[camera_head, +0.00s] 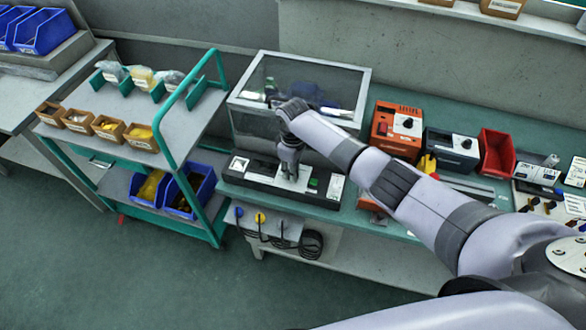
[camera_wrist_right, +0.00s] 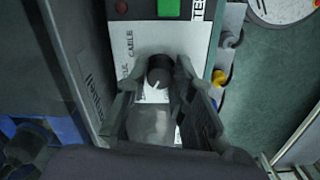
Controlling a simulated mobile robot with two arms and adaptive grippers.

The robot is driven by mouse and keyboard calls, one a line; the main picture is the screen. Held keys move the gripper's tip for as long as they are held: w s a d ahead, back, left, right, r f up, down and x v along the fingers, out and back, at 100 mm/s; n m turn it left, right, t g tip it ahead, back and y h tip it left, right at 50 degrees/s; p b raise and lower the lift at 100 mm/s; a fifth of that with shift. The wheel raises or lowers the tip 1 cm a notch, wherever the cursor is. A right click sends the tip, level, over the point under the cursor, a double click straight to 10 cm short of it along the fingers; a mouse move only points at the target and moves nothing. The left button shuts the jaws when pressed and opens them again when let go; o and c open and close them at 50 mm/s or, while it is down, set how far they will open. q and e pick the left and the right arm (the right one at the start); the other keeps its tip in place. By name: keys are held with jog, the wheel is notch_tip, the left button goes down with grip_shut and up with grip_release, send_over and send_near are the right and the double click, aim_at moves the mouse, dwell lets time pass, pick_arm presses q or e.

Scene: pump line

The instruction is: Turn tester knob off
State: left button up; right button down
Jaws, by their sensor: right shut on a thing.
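The tester (camera_head: 262,183) is a low black-and-white unit below a clear-windowed cabinet at the table's front edge. Its round black knob (camera_wrist_right: 160,70) shows in the right wrist view, with a short white pointer line toward the lower left. My right gripper (camera_wrist_right: 162,86) has its two fingers on either side of the knob, shut on it. In the head view the right gripper (camera_head: 289,172) reaches down onto the tester and hides the knob. A green button (camera_wrist_right: 168,9) and a red lamp (camera_wrist_right: 121,7) sit above the knob. My left gripper is not in view.
The clear-windowed cabinet (camera_head: 300,64) stands right behind the tester. A green-framed cart (camera_head: 190,88) with boxes is on the left. An orange unit (camera_head: 385,128), a dark unit (camera_head: 452,150) and a red bin (camera_head: 497,154) are to the right. Cables (camera_head: 310,245) hang below.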

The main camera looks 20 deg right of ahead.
jog(key=n, duration=0.5)
jog(key=shift+w, duration=0.1)
jog(key=shift+n, duration=0.4)
jog(key=c, duration=1.4)
grip_release()
notch_tip(320, 180, up, 12)
